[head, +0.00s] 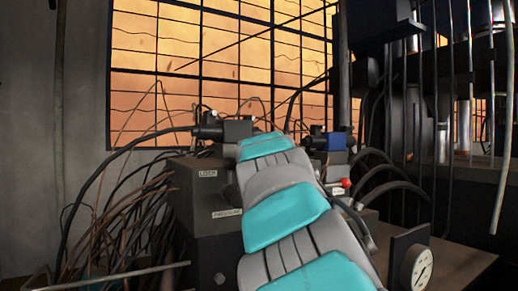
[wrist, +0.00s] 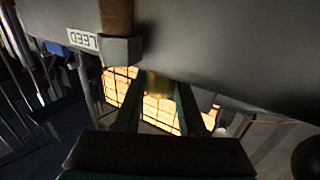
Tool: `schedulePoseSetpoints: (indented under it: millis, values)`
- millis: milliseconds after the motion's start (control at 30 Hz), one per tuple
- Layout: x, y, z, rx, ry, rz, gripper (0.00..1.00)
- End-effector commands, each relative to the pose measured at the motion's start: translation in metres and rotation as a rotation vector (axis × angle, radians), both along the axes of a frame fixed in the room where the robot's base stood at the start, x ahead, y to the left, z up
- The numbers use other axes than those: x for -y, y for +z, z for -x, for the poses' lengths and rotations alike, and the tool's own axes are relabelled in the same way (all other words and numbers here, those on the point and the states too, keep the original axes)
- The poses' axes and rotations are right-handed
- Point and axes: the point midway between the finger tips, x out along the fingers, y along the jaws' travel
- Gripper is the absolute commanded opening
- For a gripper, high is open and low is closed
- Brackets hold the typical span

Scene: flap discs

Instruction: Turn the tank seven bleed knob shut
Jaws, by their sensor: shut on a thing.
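In the wrist view, the two dark fingers of my gripper (wrist: 159,88) reach up to a brass-coloured knob (wrist: 158,84) under a large grey body. The fingers are shut on the knob, one on each side. No tank number is readable. How far the knob is turned cannot be told. In the head view, my teal and grey arm hides my gripper and the knob.
In the head view, a dark box (head: 205,197) with labels stands left of my arm. A round gauge (head: 413,268) stands at lower right. A red knob (head: 346,183) and black hoses (head: 385,170) are close on the right. Loose cables (head: 110,225) crowd the left.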

Motion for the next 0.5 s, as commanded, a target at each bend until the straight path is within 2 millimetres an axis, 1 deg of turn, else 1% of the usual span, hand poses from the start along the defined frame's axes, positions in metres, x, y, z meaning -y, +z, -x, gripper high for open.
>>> schedulePoseSetpoints:
  millis: [467, 500]
  values:
    - [-0.0002, 0.0022, 0.0006, 0.004, -0.006, 0.000, 0.00]
    - [-0.0002, 0.0021, 0.0006, 0.004, -0.006, 0.000, 0.43]
